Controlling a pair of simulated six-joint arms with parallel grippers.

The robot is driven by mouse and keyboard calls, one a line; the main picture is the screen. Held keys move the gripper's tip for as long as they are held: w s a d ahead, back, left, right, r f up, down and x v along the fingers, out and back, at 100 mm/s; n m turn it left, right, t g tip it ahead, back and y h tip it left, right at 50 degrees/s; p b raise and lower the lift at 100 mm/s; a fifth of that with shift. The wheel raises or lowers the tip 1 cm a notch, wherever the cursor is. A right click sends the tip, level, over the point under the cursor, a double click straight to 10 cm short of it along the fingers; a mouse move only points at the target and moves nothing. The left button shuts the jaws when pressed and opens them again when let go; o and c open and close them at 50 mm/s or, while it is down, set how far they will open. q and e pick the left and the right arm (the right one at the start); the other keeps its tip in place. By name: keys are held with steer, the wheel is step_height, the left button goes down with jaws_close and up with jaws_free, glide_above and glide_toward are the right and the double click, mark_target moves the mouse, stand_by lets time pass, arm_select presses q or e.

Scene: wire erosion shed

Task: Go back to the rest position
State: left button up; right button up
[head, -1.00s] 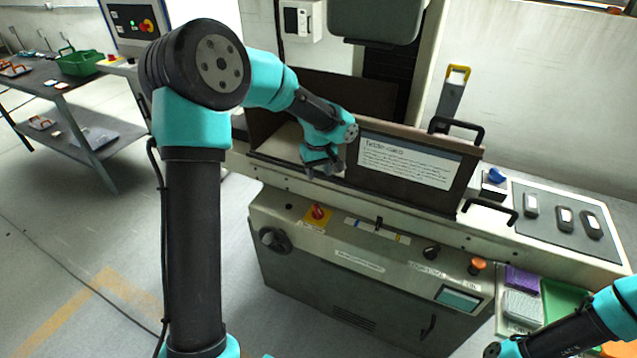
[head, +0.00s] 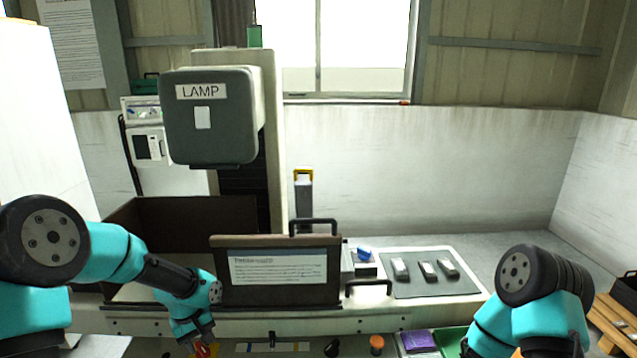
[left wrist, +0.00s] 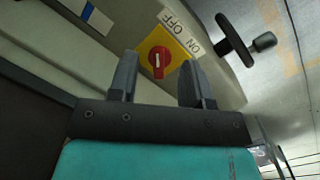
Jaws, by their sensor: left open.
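My left gripper (head: 202,349) is at the machine's front in the head view, pointing down over the red and yellow switch. In the left wrist view the left gripper (left wrist: 152,85) is open, its two fingers apart with nothing held. The red rotary switch (left wrist: 158,60) on its yellow plate, marked ON and OFF, shows beyond and between the fingers. I cannot tell whether the fingers touch it. My right arm shows at the lower right of the head view, but its gripper is out of view.
The machine's tank has a dark front panel (head: 275,272) with a label and a black handle. A grey mat (head: 430,283) with several small parts lies to its right. A lamp housing (head: 208,118) hangs above.

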arm_select(q)
steer(key=s+d+f+m+h, duration=0.1)
steer(key=s+d+f, duration=0.4)
steer(key=s+f, duration=0.5)
steer(key=s+d+f+m+t+h, duration=0.1)
steer(key=s+d+f+m, duration=0.3)
steer(key=s+f, duration=0.5)
steer(key=shift+s+d+f+m, duration=0.3)
steer(key=shift+s+d+f, duration=0.05)
steer(key=shift+d+f, duration=0.35)
steer(key=shift+a, duration=0.1)
